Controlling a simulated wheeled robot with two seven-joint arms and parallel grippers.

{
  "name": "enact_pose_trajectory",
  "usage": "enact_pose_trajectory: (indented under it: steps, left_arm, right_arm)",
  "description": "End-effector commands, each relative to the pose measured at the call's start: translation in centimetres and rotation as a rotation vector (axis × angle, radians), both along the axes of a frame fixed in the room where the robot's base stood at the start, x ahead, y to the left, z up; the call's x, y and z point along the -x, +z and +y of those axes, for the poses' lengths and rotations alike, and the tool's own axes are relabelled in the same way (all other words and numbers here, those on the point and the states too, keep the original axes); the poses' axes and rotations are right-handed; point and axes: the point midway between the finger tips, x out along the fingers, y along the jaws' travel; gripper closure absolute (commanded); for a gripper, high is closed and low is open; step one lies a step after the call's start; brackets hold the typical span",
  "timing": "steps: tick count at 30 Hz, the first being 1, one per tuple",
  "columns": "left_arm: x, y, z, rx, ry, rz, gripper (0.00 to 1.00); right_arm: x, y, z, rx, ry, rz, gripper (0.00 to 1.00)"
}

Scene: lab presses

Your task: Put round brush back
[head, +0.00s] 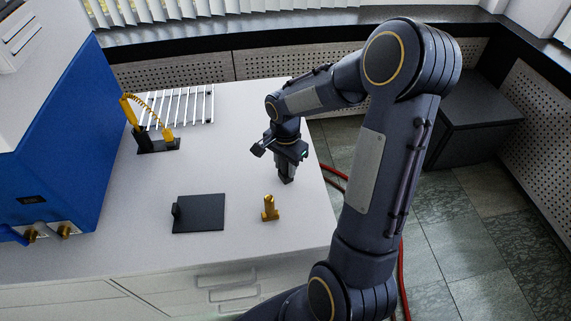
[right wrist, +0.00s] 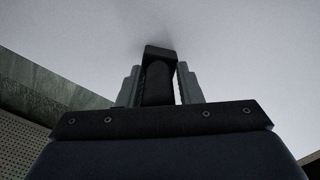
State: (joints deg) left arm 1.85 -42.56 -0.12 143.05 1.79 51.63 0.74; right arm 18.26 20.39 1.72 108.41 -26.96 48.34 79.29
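My right gripper (head: 287,175) points down at the right part of the white table. In the right wrist view, its two grey fingers (right wrist: 158,90) stand on either side of a dark rounded piece (right wrist: 157,85) with a black blocky end, and appear shut on it. I cannot tell for sure that this is the round brush; no bristles show. The block's end is close to the table, and I cannot tell whether it touches. A black stand (head: 158,146) at the back left holds yellow pieces with a yellow coil (head: 150,98). My left gripper is not in view.
A brass fitting (head: 270,208) stands on the table in front of the right gripper. A flat black plate (head: 205,212) lies left of it. A white rack (head: 190,104) lies at the back. A blue machine (head: 55,150) fills the left side. The table's right edge is close.

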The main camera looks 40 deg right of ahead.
Motion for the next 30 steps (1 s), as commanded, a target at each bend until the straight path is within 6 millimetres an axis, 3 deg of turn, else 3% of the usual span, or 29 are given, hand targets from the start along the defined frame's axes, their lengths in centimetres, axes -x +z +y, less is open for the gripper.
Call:
enact_pose_trajectory:
  steps: [3,11,15,30]
  left_arm:
    - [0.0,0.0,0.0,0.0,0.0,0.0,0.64]
    - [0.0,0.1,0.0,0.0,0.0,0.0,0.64]
    - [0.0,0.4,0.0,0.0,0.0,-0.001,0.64]
    - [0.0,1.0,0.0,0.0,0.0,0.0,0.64]
  right_arm:
    - [0.1,0.0,0.0,-0.001,0.0,0.002,0.54]
    - [0.1,0.0,0.0,0.0,-0.001,0.003,0.54]
    - [0.0,1.0,0.0,0.001,-0.001,0.001,0.54]
    - [0.0,10.7,0.0,0.001,-0.001,-0.001,0.54]
